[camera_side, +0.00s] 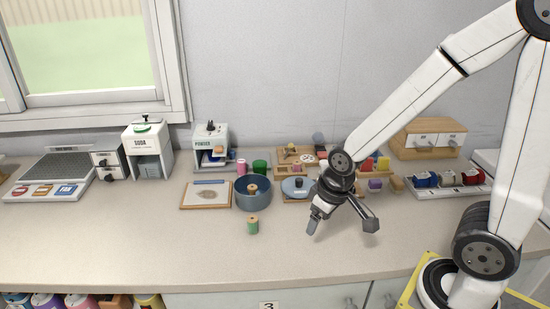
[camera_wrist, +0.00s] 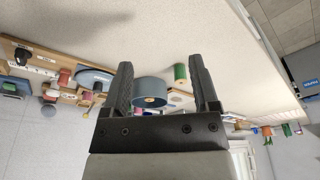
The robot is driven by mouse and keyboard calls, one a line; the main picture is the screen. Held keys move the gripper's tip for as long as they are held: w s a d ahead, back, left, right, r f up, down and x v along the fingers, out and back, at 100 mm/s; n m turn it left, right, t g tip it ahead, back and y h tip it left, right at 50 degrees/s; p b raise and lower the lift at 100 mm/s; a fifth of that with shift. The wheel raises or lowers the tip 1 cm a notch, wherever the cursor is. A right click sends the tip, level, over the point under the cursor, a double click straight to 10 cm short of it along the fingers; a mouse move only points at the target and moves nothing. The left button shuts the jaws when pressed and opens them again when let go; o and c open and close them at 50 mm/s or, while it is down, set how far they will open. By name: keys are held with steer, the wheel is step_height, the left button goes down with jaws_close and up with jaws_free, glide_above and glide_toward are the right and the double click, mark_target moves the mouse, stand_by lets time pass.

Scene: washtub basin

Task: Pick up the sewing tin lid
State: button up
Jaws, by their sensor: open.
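The sewing tin lid (camera_side: 294,190) is a round blue-grey disc with a dark knob, lying on a wooden board. It also shows in the wrist view (camera_wrist: 95,77), just left of the left finger. The round blue-grey tin (camera_side: 253,200) stands left of the lid with a wooden spool in it, and shows between the fingers in the wrist view (camera_wrist: 150,87). My gripper (camera_side: 341,223) is open and empty, in front and to the right of the lid; its fingers (camera_wrist: 160,66) are spread wide. My wrist is close to the lid's right side in the side view.
A green spool (camera_side: 252,225) stands in front of the tin. A framed board (camera_side: 206,195) lies to its left. Trays with small coloured items stand behind the lid, and a spool rack (camera_side: 448,185) is at right. The counter's front (camera_side: 180,250) is clear.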

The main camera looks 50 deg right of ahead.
steer(key=w+d+n+g, duration=0.1)
steer(key=w+d+n, duration=0.1)
steer(key=w+d, duration=0.7)
steer(key=n+g, duration=0.2)
steer(key=n, duration=0.1)
glide_above(299, 179)
steer(key=shift+f, duration=1.7)
steer(key=shift+f, duration=0.1)
steer(key=shift+f, duration=2.5)
jaws_close()
